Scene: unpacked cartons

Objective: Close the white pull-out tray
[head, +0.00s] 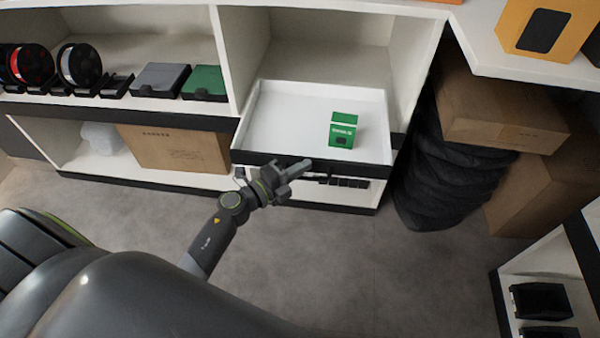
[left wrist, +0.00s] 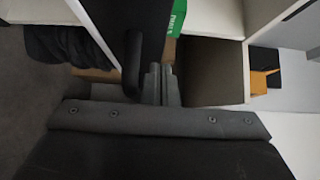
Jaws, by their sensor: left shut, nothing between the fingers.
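The white pull-out tray (head: 282,115) is out from its cabinet opening, with its dark front edge toward me. A small green and white box (head: 342,130) stands inside it, toward the right; a green piece also shows at the top of the left wrist view (left wrist: 177,17). My left gripper (head: 300,168) is at the tray's dark front, near its middle. Its fingers (left wrist: 162,84) are closed together and empty. In the left wrist view they are close beside a dark curved handle (left wrist: 132,66); I cannot tell whether they touch it. My right gripper is not in view.
Shelves to the left hold spools (head: 80,64), a grey case (head: 160,78) and a green case (head: 204,82). A black bag (head: 440,170) and cardboard cartons (head: 500,110) stand to the right of the cabinet. The grey floor (head: 340,260) in front is clear.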

